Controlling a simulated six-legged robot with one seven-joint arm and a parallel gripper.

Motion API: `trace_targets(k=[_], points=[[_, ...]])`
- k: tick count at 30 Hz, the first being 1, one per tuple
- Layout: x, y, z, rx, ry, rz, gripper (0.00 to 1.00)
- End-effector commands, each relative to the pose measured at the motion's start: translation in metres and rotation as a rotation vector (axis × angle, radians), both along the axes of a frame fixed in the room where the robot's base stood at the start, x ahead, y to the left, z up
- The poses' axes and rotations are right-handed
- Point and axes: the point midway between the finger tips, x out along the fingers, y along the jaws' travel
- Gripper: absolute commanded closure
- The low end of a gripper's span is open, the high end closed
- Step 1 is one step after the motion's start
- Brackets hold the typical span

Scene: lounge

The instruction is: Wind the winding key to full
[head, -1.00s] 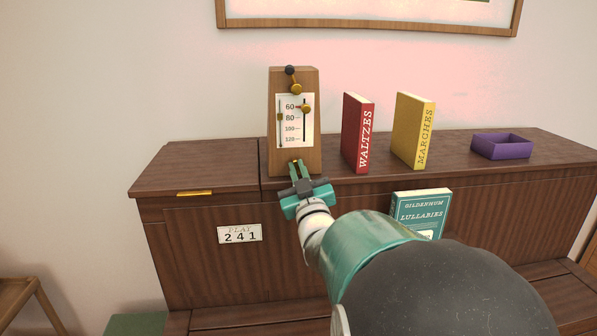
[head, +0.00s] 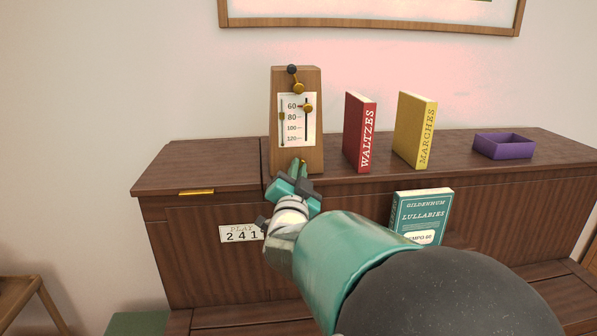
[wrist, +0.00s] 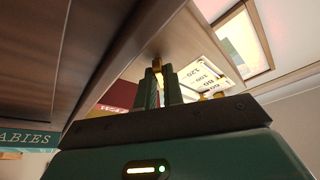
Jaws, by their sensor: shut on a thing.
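The wooden metronome (head: 312,150) stands upright on the dark cabinet, its white scale facing me. The winding key (wrist: 157,65) is a small brass piece low on the metronome's front. My gripper (head: 299,164) is at the foot of the metronome. In the wrist view my gripper (wrist: 158,82) has its fingers closed around the key, which they mostly hide. A brass slider (head: 307,107) sits between the 60 and 80 marks at the right of the scale. A second indicator (head: 282,116) sits near 80 on the left.
The red WALTZES book (head: 358,130) and yellow MARCHES book (head: 414,130) stand right of the metronome. A purple tray (head: 503,147) is farther right. The teal LULLABIES book (head: 423,210) stands lower in front. A number plate (head: 240,234) reads 241.

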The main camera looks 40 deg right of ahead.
Motion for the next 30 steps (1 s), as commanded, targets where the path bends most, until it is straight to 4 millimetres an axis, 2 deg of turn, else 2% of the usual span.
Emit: trace_targets(k=[12,28,30], points=[[0.0007,0.0018,-0.0006,0.173,-0.114,0.002,1.0],[0.0006,0.0014,-0.0007,0.196,-0.129,0.001,1.0],[0.0006,0.0013,-0.0006,0.196,-0.129,0.001,0.81]])
